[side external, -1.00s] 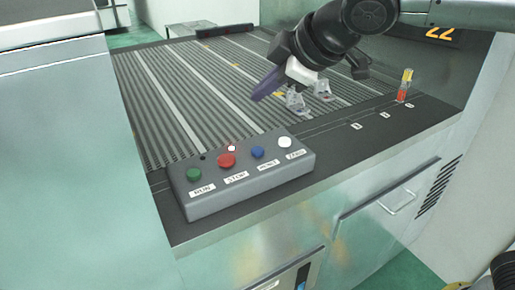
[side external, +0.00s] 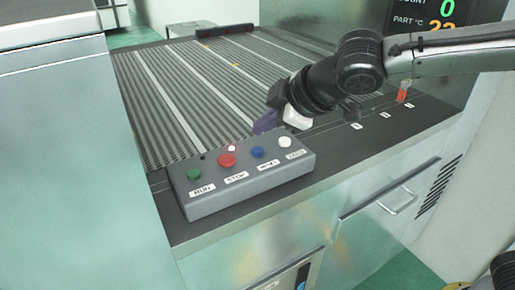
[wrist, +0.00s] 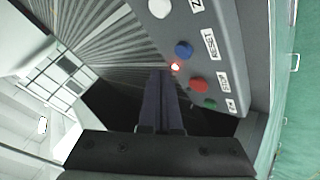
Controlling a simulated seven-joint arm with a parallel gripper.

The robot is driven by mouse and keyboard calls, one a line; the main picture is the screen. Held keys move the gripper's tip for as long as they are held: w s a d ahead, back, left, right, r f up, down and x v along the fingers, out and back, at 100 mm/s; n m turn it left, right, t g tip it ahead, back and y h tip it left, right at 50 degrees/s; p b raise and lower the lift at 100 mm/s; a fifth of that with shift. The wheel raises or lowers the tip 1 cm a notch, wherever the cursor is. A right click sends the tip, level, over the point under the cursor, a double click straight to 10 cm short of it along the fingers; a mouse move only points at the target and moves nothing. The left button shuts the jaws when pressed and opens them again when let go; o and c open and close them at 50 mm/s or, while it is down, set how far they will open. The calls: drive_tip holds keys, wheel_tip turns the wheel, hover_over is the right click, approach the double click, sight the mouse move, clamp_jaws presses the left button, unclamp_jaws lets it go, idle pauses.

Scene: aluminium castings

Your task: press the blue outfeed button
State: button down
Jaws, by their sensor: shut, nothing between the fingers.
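The blue button (side external: 257,152) sits on the grey control box, between a red and a white button. It also shows in the wrist view (wrist: 183,49), with a label beside it that seems to read RESET. My gripper (side external: 263,126) is shut and empty, its purple fingers just behind the box, on the conveyor side. In the wrist view the fingertips (wrist: 166,73) lie below the blue button in the picture, near the small lit lamp (wrist: 176,66). They appear apart from the button; their height above the box is hard to tell.
The control box (side external: 240,190) also carries a green RUN button (side external: 194,174), a red STOP button (side external: 227,160) and a white button (side external: 285,142). The ribbed conveyor (side external: 170,95) lies behind. A small red-orange vial (side external: 402,95) stands on the ledge at right.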

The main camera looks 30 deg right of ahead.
drive_tip(key=shift+f, duration=1)
drive_tip(key=shift+f, duration=0.15)
idle(1.3)
drive_tip(key=shift+f, duration=0.25)
drive_tip(key=shift+f, duration=0.5)
idle(0.9)
drive_tip(key=shift+r, duration=0.9)
drive_tip(key=shift+r, duration=2.5)
drive_tip(key=shift+d, duration=0.1)
